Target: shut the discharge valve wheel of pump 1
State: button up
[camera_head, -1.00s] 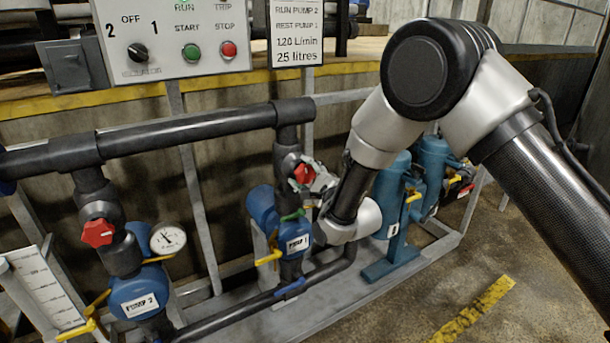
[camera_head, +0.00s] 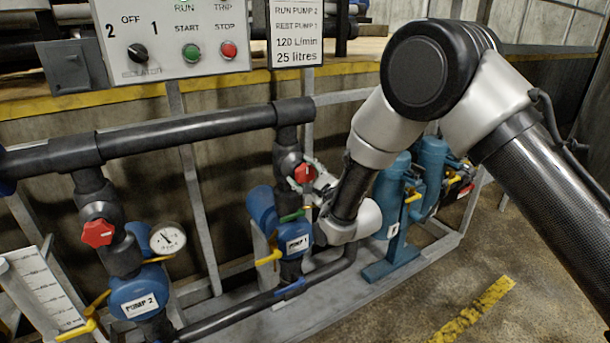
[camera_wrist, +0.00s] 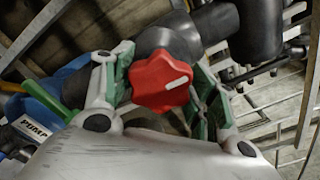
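The red valve wheel of pump 1 (camera_head: 304,173) sits on the upright black pipe above the blue pump labelled PUMP 1 (camera_head: 297,244). In the wrist view the lobed red wheel (camera_wrist: 160,83) has a white mark pointing up and to the right. My gripper (camera_head: 318,190) is at the wheel from the right. In the wrist view my gripper (camera_wrist: 165,88) has its green-padded fingers on either side of the wheel. The left pad is very near its edge; a small gap shows at the right. Whether either pad touches is unclear.
A green lever (camera_head: 293,215) and a yellow handle (camera_head: 268,257) are close below the wheel. Pump 2 (camera_head: 140,295) with its own red wheel (camera_head: 98,233) and gauge (camera_head: 167,239) stands left. Teal canisters (camera_head: 432,165) stand right. The control panel (camera_head: 170,40) is above.

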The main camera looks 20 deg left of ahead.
jog(key=o, duration=0.3)
jog(key=v, duration=1.2)
